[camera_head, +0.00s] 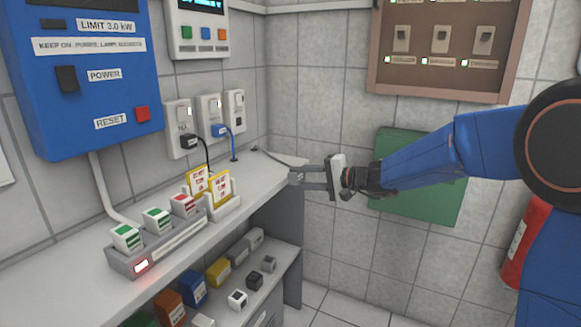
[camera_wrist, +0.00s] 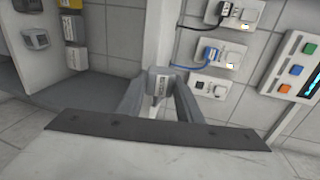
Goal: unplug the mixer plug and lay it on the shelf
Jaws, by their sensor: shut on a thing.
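My gripper (camera_head: 300,177) is shut on a grey plug (camera_wrist: 158,82) with a pale label too small to read. It holds the plug at the right end of the grey upper shelf (camera_head: 258,188); I cannot tell whether the plug touches it. A grey cable (camera_head: 277,157) lies along the back of the shelf towards the gripper. On the wall, the left socket holds a black plug (camera_head: 188,141) and the middle one a blue plug (camera_head: 220,130). The right socket (camera_head: 235,108) has no plug in it, and its bare face also shows in the wrist view (camera_wrist: 208,87).
A grey rack (camera_head: 165,247) with several marked blocks stands on the upper shelf, beside yellow-and-white cards (camera_head: 208,184). The lower shelf (camera_head: 280,265) holds several coloured boxes. A blue control box (camera_head: 80,70) hangs at left, a red extinguisher (camera_head: 525,245) at right.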

